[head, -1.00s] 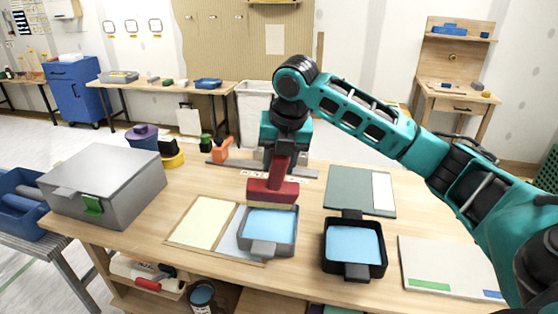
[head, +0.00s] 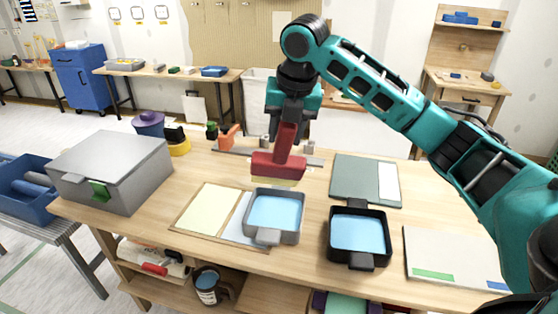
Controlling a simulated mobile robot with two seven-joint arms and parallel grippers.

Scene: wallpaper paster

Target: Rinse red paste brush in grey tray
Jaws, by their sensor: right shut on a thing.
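The red paste brush (head: 280,164) hangs upright with its pale bristles down, at the back edge of the grey tray. My right gripper (head: 288,125) is shut on the brush's red handle. The grey tray (head: 267,237) holds light blue liquid and stands on the workbench. The bristles show just above and behind the tray's back rim; I cannot tell whether they touch it. My left gripper is not in view.
A black tray (head: 367,260) with blue liquid stands right of the grey tray. A cream and pale blue board (head: 207,212) lies at its left. A grey box (head: 112,168) stands at the left, a green-grey mat (head: 352,180) behind right, and a pale board (head: 450,256) at the right.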

